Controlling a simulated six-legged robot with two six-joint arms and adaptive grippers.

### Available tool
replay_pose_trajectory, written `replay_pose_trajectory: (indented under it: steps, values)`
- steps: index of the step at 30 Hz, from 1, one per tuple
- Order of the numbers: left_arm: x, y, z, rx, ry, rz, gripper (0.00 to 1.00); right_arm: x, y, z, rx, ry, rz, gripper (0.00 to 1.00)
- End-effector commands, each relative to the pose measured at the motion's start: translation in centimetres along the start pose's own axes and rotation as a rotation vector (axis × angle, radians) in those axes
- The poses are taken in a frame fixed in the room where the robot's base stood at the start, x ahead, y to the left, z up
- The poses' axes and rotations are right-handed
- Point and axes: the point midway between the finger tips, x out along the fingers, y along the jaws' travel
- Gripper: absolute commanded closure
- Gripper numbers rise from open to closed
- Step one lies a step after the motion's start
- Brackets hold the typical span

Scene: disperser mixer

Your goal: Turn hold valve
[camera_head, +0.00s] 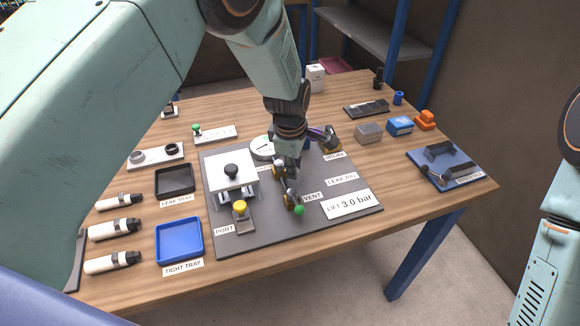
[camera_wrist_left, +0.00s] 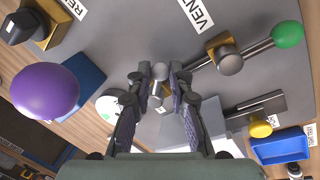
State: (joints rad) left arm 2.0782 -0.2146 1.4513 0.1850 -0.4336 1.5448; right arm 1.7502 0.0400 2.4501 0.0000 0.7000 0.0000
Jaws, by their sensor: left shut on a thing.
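My left gripper (camera_head: 284,180) reaches down over the grey rig board (camera_head: 350,190). In the left wrist view its fingers (camera_wrist_left: 158,84) are closed around a small metal rod end (camera_wrist_left: 160,71), which looks like part of the hold valve. The rest of that valve is hidden by my gripper, and I cannot read its label. Beside it is the vent valve, with a brass body (camera_wrist_left: 223,46), a metal lever and a green ball end (camera_wrist_left: 288,34); the ball also shows in the head view (camera_head: 299,210). My right gripper is out of view.
A purple knob (camera_wrist_left: 45,90) and a gauge (camera_head: 262,148) are close to my left gripper. A white block (camera_head: 231,170) and a yellow knob (camera_head: 240,207) stand left of it. The blue tray (camera_head: 180,257) and black tray (camera_head: 175,195) lie further left.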

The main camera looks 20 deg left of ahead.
Motion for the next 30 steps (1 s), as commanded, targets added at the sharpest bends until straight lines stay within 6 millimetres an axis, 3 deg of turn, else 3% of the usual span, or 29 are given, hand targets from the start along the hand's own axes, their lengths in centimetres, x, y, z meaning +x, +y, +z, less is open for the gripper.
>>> replay_pose_trajectory:
  steps: [15,30]
  values:
    - [0.6,2.3,0.1,-0.45,0.086,0.008,1.0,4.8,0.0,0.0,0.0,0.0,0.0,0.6]
    - [0.5,3.3,-0.1,-0.665,0.126,0.008,1.0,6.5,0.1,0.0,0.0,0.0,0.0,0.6]
